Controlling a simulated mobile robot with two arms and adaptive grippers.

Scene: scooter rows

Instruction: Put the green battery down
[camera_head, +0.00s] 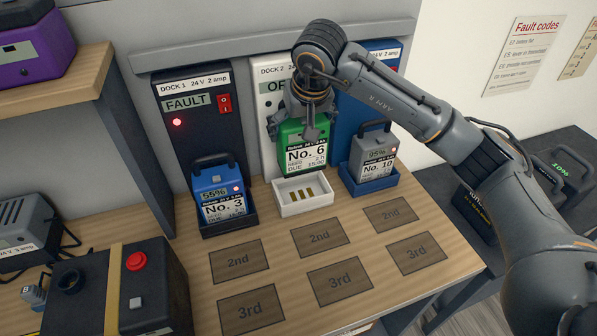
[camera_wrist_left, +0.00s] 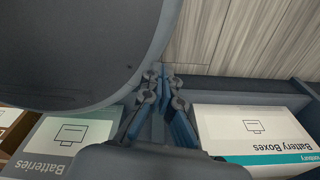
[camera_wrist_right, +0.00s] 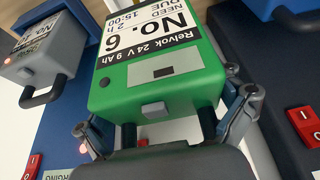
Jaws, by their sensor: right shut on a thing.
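The green battery (camera_head: 304,148), labelled No. 6, hangs upright in my right gripper (camera_head: 309,112), which is shut on its handle. It is just above the white tray (camera_head: 304,208) of dock 2 (camera_head: 270,88), whose gold contacts show bare below it. The right wrist view shows the green battery (camera_wrist_right: 165,80) close up, with the fingers of my right gripper (camera_wrist_right: 165,125) at its handle. My left gripper (camera_wrist_left: 162,75) shows only in the left wrist view, with its fingertips together and nothing visible between them.
Blue battery No. 3 (camera_head: 218,190) sits in dock 1 on the left, under a FAULT display (camera_head: 186,102). Grey battery No. 10 (camera_head: 373,158) sits in the blue dock on the right. Marked 2nd and 3rd spots (camera_head: 320,237) on the wooden bench are empty. A black box (camera_head: 125,285) stands front left.

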